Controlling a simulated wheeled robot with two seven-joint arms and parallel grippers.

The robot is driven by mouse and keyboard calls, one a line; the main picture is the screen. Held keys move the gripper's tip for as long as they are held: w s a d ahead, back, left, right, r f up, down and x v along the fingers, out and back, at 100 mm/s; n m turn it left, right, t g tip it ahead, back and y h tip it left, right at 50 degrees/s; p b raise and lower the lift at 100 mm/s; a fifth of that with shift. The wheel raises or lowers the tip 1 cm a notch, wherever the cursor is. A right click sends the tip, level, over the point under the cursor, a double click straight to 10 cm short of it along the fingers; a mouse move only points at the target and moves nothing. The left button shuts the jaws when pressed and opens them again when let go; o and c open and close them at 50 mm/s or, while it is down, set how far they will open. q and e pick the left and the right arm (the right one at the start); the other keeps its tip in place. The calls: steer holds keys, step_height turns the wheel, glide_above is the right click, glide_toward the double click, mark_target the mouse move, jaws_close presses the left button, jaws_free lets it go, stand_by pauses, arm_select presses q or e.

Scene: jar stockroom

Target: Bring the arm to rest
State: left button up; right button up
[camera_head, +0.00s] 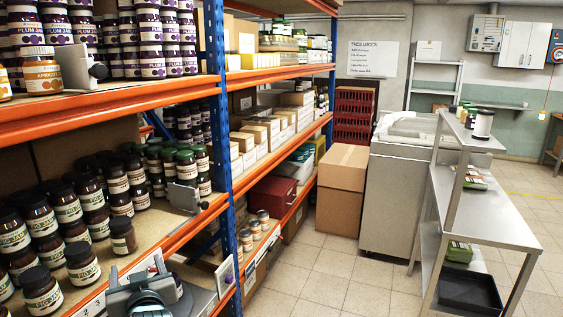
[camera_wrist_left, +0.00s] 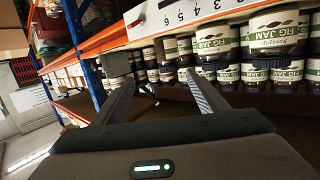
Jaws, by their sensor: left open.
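My left gripper (camera_head: 147,272) is at the bottom of the head view, in front of the orange-edged shelf that holds dark jam jars. In the left wrist view my left gripper (camera_wrist_left: 160,92) has its two fingers spread wide, with nothing between them. Fig jam jars (camera_wrist_left: 285,40) show beyond the fingers there, apart from them. A single dark jar (camera_head: 122,236) stands near the shelf's front edge in the head view. My right gripper is in neither view.
The orange shelf edge (camera_head: 130,262) and blue upright (camera_head: 217,120) are close to my left arm. A cardboard box (camera_head: 342,188) and a steel cart (camera_head: 480,205) stand right. Tiled floor (camera_head: 330,285) between is clear.

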arm_select(q)
steer(key=d+f+m+g+h, duration=0.2)
steer(key=d+f+m+h, duration=0.15)
steer(key=f, duration=1.45)
steer(key=d+f+m+g+h, duration=0.1)
steer(key=d+f+m+h, duration=0.3)
steer(key=f, duration=1.4)
steer(key=s+d+f+g, duration=0.25)
steer(key=s+f, duration=0.55)
steer(key=f, duration=0.6)
steer(key=s+d+f+g, duration=0.2)
steer(key=s+f+g, duration=0.1)
steer(key=s+f, duration=1.6)
steer(key=s+a+f+g, duration=0.1)
steer(key=s+f, duration=0.2)
steer(key=s, duration=0.7)
steer(key=s+a+f+g, duration=0.1)
steer(key=s+f, duration=0.2)
steer(key=s, duration=0.8)
steer(key=s+a+f+g, duration=0.2)
steer(key=s+f, duration=0.1)
steer(key=s, duration=0.7)
steer(key=shift+s+m+h, duration=0.15)
steer(key=shift+m+h, duration=0.3)
steer(key=shift+o, duration=0.5)
steer(key=shift+a, duration=0.1)
steer(key=shift+o, duration=1)
